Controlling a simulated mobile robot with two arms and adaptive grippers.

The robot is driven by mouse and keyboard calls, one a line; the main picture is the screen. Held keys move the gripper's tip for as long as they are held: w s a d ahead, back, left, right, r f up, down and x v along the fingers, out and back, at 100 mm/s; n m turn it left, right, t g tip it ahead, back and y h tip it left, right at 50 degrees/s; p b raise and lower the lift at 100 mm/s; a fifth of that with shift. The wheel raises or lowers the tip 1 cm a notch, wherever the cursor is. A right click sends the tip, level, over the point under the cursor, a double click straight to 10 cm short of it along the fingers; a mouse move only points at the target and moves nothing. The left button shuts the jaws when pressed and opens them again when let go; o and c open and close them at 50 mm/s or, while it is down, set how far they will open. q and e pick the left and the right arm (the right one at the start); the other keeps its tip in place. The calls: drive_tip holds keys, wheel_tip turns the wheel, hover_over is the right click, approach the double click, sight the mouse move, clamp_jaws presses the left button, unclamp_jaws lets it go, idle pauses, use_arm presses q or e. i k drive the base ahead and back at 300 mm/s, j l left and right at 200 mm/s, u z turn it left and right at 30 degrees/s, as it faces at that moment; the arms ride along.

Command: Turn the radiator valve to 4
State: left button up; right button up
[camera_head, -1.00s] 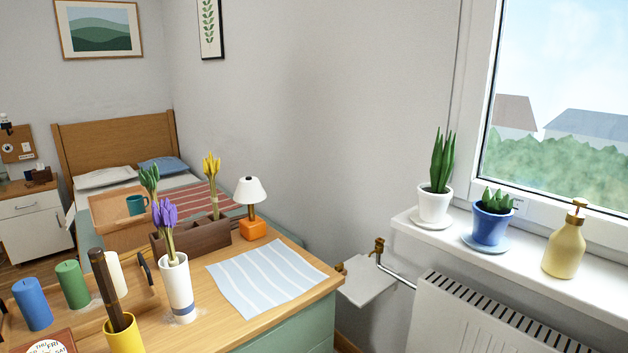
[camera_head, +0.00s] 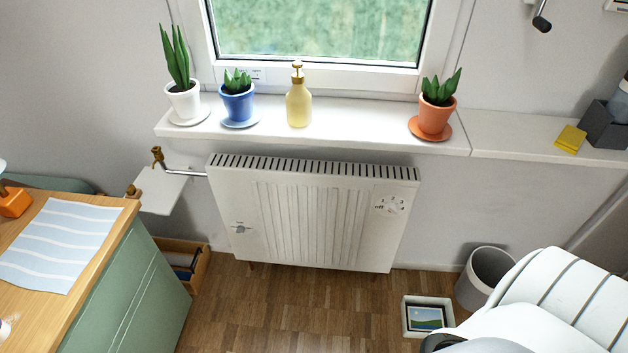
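The white radiator (camera_head: 305,212) hangs on the wall below the window sill. Its valve dial (camera_head: 391,206) is at the upper right of the front panel, with off, 1, 2, 3 and 4 marked around it; the setting is too small to read. A second small knob (camera_head: 240,229) sits at the lower left of the panel. Neither gripper shows in the head view. A white and grey rounded shape at the lower right may be part of my own body.
A green cabinet with a wooden top (camera_head: 95,262) stands at the left. A grey bin (camera_head: 484,276) and a framed picture in a box (camera_head: 427,316) are on the floor at the right. Potted plants and a soap bottle (camera_head: 299,98) line the sill (camera_head: 350,122). Floor before the radiator is clear.

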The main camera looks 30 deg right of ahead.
sight(391, 208)
drive_tip(key=z, duration=0.9)
